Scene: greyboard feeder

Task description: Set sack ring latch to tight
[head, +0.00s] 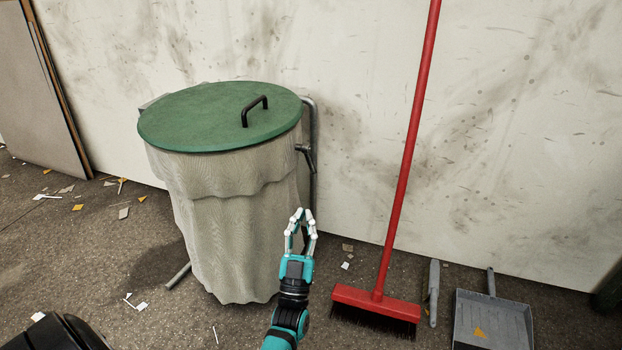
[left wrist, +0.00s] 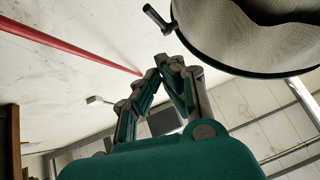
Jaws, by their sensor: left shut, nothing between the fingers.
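The sack (head: 232,220) is pale and woven, and hangs under a round green lid (head: 195,120) with a black handle. The ring latch (head: 307,156) is a short dark lever at the ring's right side, angled downward in the head view. In the left wrist view the latch (left wrist: 156,18) sticks out from the ring beside the sack (left wrist: 250,30). My left gripper (head: 302,213) is below the latch, pointing up, shut and empty, apart from the latch. Its fingers (left wrist: 170,62) show in the left wrist view. My right gripper is not in view.
A grey tube frame (head: 314,120) stands behind the sack. A red broom (head: 378,296) leans on the wall (head: 520,120), right of my left gripper. A grey dustpan (head: 492,320) and brush lie farther right. Scraps litter the floor. Boards (head: 38,90) lean at the left.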

